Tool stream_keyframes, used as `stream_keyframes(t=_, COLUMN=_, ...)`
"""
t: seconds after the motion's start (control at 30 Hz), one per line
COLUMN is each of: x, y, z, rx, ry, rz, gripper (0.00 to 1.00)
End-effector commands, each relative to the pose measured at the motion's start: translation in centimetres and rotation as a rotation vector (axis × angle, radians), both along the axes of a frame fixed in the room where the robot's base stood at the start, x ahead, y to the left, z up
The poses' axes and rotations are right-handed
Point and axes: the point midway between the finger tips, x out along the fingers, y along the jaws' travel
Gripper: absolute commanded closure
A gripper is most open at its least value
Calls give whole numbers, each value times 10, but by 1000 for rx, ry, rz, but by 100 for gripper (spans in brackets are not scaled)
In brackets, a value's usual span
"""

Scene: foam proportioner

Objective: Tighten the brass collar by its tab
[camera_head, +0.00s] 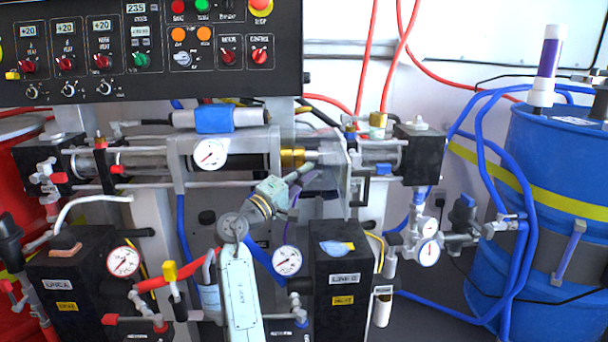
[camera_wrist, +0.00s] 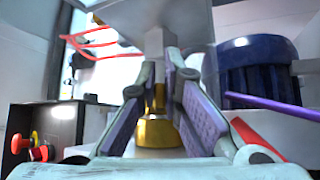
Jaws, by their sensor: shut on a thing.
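The brass collar (camera_head: 291,159) sits on the horizontal shaft in the middle of the machine, left of a clear panel. In the wrist view the brass collar (camera_wrist: 157,132) shows between and beyond my fingers. My gripper (camera_head: 308,168) reaches up to the right, just beside the collar. In the wrist view my gripper (camera_wrist: 162,70) has its purple-padded fingers converging on a narrow grey tab (camera_wrist: 156,42), and it is shut on that tab. The exact contact and the tab's join to the collar are hidden.
A control panel (camera_head: 150,45) hangs above. A gauge (camera_head: 210,154) sits on the housing left of the collar. A clear panel (camera_head: 335,180) stands close on the right. Black pump blocks (camera_head: 342,300) are below. A blue drum (camera_head: 550,190) with hoses stands at right.

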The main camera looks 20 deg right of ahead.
Motion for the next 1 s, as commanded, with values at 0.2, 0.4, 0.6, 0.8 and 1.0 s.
stream_keyframes(t=0.2, x=0, y=0, z=0, rx=0, ry=-1, rz=1, gripper=79)
stream_keyframes(t=0.4, x=0, y=0, z=0, rx=0, ry=0, rz=0, gripper=72)
stream_keyframes(t=0.6, x=0, y=0, z=-1, rx=0, ry=1, rz=0, gripper=72)
stream_keyframes(t=0.8, x=0, y=0, z=0, rx=2, ry=5, rz=0, gripper=72)
stream_keyframes(t=1.0, x=-1, y=1, z=10, rx=17, ry=50, rz=1, gripper=72)
